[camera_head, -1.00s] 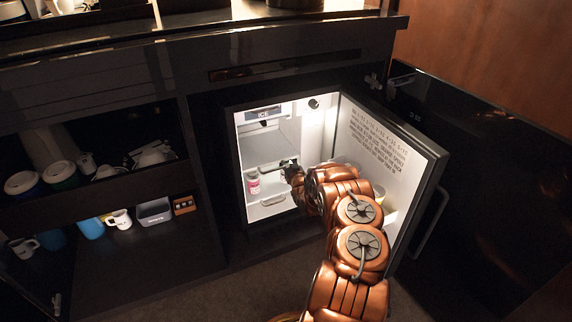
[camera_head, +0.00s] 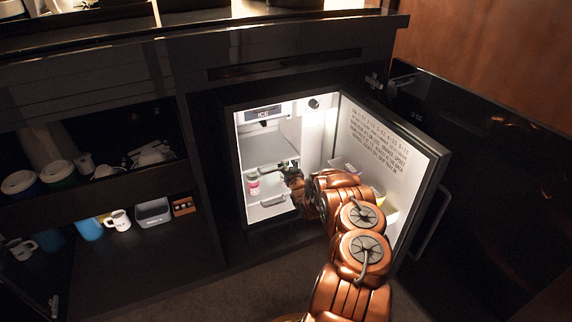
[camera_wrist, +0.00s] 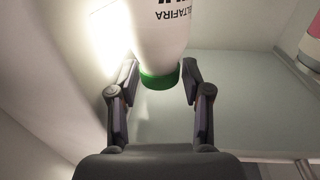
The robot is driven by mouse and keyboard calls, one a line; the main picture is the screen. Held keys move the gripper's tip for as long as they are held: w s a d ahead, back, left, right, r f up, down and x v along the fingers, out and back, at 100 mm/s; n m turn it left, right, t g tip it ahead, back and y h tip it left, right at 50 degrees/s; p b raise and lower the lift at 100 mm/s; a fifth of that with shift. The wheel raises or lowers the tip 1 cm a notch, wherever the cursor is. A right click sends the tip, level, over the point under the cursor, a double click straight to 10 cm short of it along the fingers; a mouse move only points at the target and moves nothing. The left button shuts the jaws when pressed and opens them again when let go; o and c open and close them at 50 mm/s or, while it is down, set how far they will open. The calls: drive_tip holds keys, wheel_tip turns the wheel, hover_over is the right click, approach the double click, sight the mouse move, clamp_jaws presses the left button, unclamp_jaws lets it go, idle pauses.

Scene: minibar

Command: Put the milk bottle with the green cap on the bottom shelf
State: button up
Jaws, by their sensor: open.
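The white milk bottle (camera_wrist: 160,25) with the green cap (camera_wrist: 160,79) shows at the top of the wrist view, its cap end towards me. My gripper (camera_wrist: 160,72) is open, with one finger on each side of the cap. I cannot tell whether either finger touches it. In the head view my gripper (camera_head: 290,172) is inside the lit fridge, and the milk bottle cannot be made out there. The bottom shelf (camera_head: 270,209) of the fridge shows partly, below and left of my gripper.
A pink-labelled bottle (camera_head: 253,185) stands left of my gripper in the fridge; a red and white item (camera_wrist: 311,45) shows at the wrist view's right edge. The fridge door (camera_head: 400,150) stands open on the right, close to my arm. An open cabinet with mugs (camera_head: 119,220) is left.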

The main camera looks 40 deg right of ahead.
drive_tip(key=shift+r, duration=0.15)
drive_tip(key=shift+p+v, duration=0.55)
drive_tip(key=shift+v, duration=0.3)
drive_tip(key=p+v, duration=0.3)
drive_tip(key=v, duration=0.7)
drive_tip(key=shift+s, duration=0.2)
